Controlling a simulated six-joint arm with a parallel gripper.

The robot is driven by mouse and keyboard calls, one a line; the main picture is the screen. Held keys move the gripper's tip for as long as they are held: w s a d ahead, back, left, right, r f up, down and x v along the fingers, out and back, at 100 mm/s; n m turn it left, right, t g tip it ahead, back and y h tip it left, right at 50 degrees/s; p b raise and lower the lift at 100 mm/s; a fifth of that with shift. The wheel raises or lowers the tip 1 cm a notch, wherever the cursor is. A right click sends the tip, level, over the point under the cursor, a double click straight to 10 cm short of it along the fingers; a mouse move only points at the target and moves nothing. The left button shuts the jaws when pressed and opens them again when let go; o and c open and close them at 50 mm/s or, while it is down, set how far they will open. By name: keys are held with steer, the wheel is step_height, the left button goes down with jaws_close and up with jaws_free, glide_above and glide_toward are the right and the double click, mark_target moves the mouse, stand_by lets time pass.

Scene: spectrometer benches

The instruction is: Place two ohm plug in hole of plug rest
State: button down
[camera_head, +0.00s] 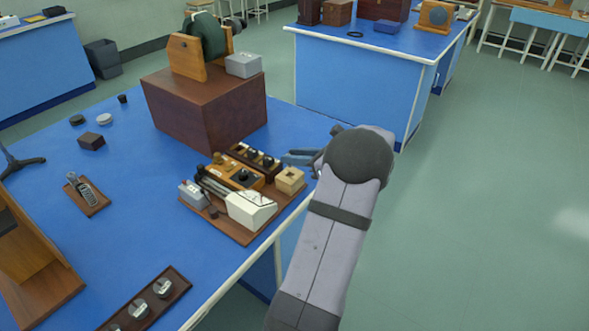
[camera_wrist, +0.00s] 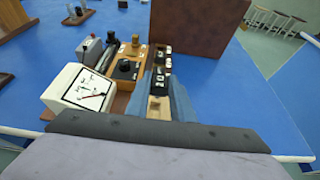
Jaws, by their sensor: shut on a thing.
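The plug rest, a pale wooden block with a dark hole in its top (camera_head: 290,180), stands at the right edge of the brown instrument board. It also shows between the fingers in the wrist view (camera_wrist: 158,112). My gripper (camera_head: 287,159) is just behind and above it, beside the dark plug box (camera_head: 250,158). In the wrist view its blue-grey fingers (camera_wrist: 163,86) are shut on a small dark plug (camera_wrist: 159,87) with a pale mark, which I take as the two ohm plug. Its number is too small to read, and its lower end is hidden.
A white meter (camera_head: 252,210), a grey box (camera_head: 193,194) and an orange-brown unit with a black knob (camera_head: 238,177) crowd the board. A large brown box (camera_head: 205,110) stands behind.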

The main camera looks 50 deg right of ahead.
mark_target(295, 177)
steer(key=shift+f, duration=2.35)
steer(key=shift+f, duration=0.2)
steer(key=c, duration=1.5)
jaws_free()
steer(key=shift+c, duration=0.2)
steer(key=shift+r, duration=0.1)
steer(key=shift+r, duration=0.2)
steer(key=b+v, duration=0.1)
steer(key=v, duration=1.1)
